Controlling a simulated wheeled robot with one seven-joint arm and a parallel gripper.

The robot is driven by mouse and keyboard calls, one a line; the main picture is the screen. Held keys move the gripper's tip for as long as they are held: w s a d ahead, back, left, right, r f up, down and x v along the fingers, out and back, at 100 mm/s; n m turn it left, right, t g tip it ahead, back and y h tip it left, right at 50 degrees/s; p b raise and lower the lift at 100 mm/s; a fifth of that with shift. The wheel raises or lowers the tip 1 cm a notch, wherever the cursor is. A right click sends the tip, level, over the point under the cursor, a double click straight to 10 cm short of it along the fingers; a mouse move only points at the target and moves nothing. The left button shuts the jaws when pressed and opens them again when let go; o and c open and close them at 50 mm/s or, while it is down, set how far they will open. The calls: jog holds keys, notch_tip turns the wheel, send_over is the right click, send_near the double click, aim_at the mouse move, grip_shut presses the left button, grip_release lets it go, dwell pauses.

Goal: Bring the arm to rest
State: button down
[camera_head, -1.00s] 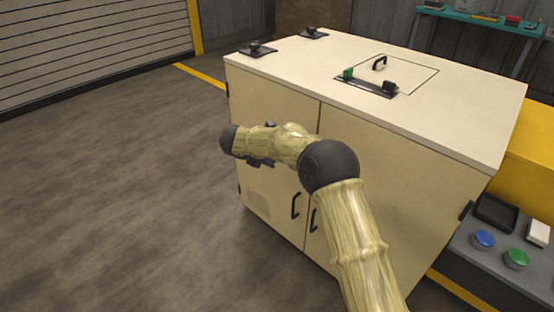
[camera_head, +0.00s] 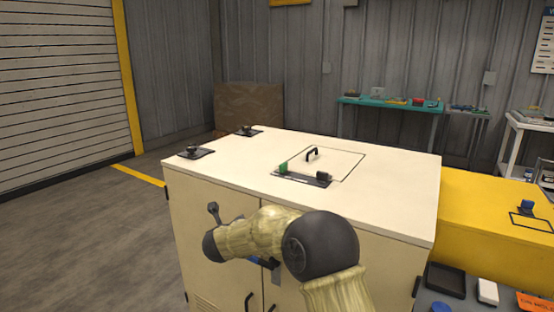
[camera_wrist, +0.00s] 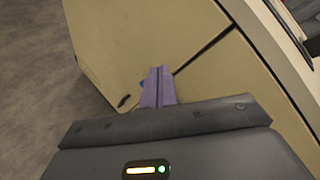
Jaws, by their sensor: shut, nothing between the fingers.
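My arm reaches up from the bottom of the head view and bends left in front of the cream cabinet (camera_head: 215,205). In the wrist view my gripper (camera_wrist: 158,72) shows two purple fingers pressed together with nothing between them. The fingers point toward the cabinet's door side, and I cannot tell the exact gap to it. In the head view my arm hides most of the gripper.
The cabinet top carries two black knobbed plates (camera_head: 195,152), a green-and-black latch bar (camera_head: 303,178) and a black handle (camera_head: 312,154). A yellow bench (camera_head: 490,205) stands at right, with a black tray (camera_head: 446,280) before it. Open floor (camera_head: 80,240) lies at left.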

jog(key=s+d+f+n+g, duration=0.3)
jog(key=s+d+n, duration=0.6)
jog(key=s, duration=0.2)
jog(key=s+d+f+n+g, duration=0.2)
jog(key=s+d+n+g, duration=0.2)
jog(key=s+d+n, duration=0.65)
jog(key=s+d+f+n+g, duration=0.3)
jog(key=s+d+n, duration=0.5)
jog(key=s, duration=0.5)
jog(key=w+p+v, duration=0.3)
jog(key=p+v, duration=1)
jog(key=w+d+r+p+v, duration=0.1)
jog(key=w+p+v, duration=0.1)
jog(key=p+v, duration=1)
jog(key=shift+r+p, duration=0.6)
jog(key=shift+p, duration=0.1)
jog(key=shift+d, duration=0.1)
jog(key=shift+s, duration=0.2)
